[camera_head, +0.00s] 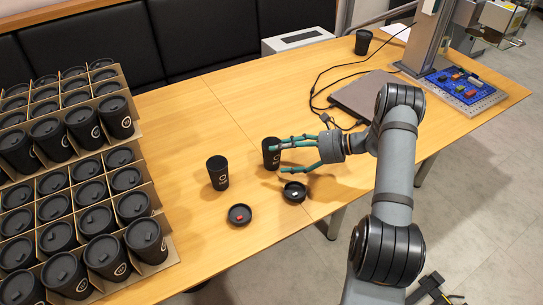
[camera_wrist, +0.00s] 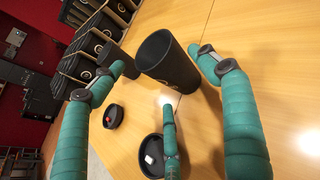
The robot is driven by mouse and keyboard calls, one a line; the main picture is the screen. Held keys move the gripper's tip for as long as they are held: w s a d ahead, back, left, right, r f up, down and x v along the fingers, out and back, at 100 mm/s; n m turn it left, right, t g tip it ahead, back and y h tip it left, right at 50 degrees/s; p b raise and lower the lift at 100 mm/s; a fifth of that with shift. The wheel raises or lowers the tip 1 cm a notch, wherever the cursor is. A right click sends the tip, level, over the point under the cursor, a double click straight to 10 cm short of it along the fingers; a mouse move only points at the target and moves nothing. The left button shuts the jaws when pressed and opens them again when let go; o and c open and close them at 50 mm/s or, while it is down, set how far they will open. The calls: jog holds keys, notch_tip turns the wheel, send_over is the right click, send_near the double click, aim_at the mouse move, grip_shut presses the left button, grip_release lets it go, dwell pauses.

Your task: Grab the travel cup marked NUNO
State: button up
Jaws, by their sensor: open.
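A black open-topped travel cup (camera_head: 271,155) stands upright on the table at my gripper (camera_head: 280,158). In the wrist view this cup (camera_wrist: 168,66) sits between and just beyond the spread green fingers of my gripper (camera_wrist: 163,70). The fingers are open and I cannot tell whether any touches it. A second black cup (camera_head: 219,174) with a round pale logo stands to the left. No name can be read on either cup. A black lid with a white piece (camera_head: 294,192) lies below the fingers, and a black lid with a red piece (camera_head: 239,215) lies further left.
Tiered cardboard trays (camera_head: 160,210) of lidded black cups fill the left side. A laptop (camera_head: 362,95) with cables lies behind my arm. Another black cup (camera_head: 363,42) stands at the back, and a blue board (camera_head: 464,85) at the right. The wooden table (camera_head: 195,110) is clear behind the cups.

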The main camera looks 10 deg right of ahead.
aim_at(279, 155)
jog(key=p+x, duration=0.1)
jog(key=x, duration=0.4)
jog(key=shift+f, duration=0.25)
jog(key=shift+d, duration=0.1)
jog(key=shift+c, duration=0.3)
jog(key=c, duration=0.3)
jog(key=shift+r, duration=0.1)
jog(key=shift+c, duration=0.8)
